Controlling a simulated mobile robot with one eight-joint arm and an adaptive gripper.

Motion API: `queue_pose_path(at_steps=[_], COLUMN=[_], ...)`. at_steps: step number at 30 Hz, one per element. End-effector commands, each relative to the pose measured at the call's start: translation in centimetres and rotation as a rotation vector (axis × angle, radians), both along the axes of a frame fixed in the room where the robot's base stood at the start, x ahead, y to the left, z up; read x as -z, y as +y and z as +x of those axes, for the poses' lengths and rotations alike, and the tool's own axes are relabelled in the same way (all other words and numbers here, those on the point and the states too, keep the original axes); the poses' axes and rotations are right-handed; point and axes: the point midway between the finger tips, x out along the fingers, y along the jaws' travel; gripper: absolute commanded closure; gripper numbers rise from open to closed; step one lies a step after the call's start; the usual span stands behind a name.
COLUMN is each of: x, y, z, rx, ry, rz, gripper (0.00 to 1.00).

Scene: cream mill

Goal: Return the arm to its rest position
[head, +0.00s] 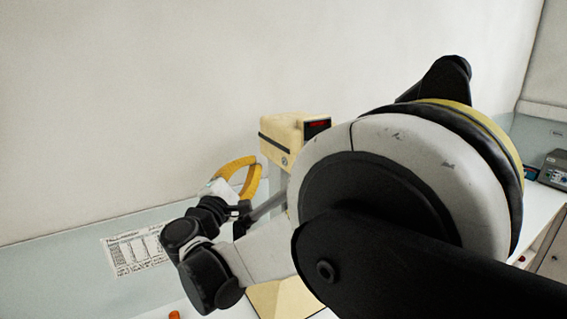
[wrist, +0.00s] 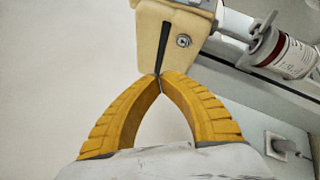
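My gripper (head: 254,163) is raised in front of the wall in the head view, at the end of my folded arm. Its two yellow fingers also show in the wrist view (wrist: 160,77), where they bow outward and their tips meet. The gripper is shut, with nothing visible between the fingers. The cream mill (head: 284,131) stands behind my arm, and its lower part is largely hidden. A cream machine part (wrist: 168,38) with a dark slot shows beyond the fingertips in the wrist view; I cannot tell whether they touch.
A printed sheet (head: 135,250) is on the pale surface at left. A small orange object (head: 174,315) shows at the bottom edge. A grey device (head: 553,169) stands at far right. The wrist view shows a labelled bottle (wrist: 288,62) and a wall socket (wrist: 284,146).

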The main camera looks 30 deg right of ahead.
Motion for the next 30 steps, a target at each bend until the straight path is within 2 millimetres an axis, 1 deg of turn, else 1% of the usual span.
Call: queue_pose_path(at_steps=[16, 18, 20, 23, 24, 26, 27, 29, 30], x=[0.0, 0.5, 1.7, 5.9, 8.3, 12.5, 15.5, 19.9, 22.7], y=[0.0, -0.3, -0.9, -2.4, -3.1, -3.8, -3.9, -3.4, -2.9], z=[0.0, -0.2, -0.8, -2.7, -3.9, -6.2, -7.8, -10.4, -12.1], rx=[0.000, 0.001, 0.000, -0.004, -0.004, -0.001, 0.004, 0.014, 0.024], ry=[0.000, 0.001, 0.003, 0.007, 0.006, 0.000, -0.010, -0.029, -0.045], rz=[0.001, 0.017, 0.064, 0.231, 0.329, 0.499, 0.622, 0.810, 0.934], gripper=[1.00, 1.00, 1.00, 1.00, 1.00, 1.00, 1.00, 1.00, 1.00])
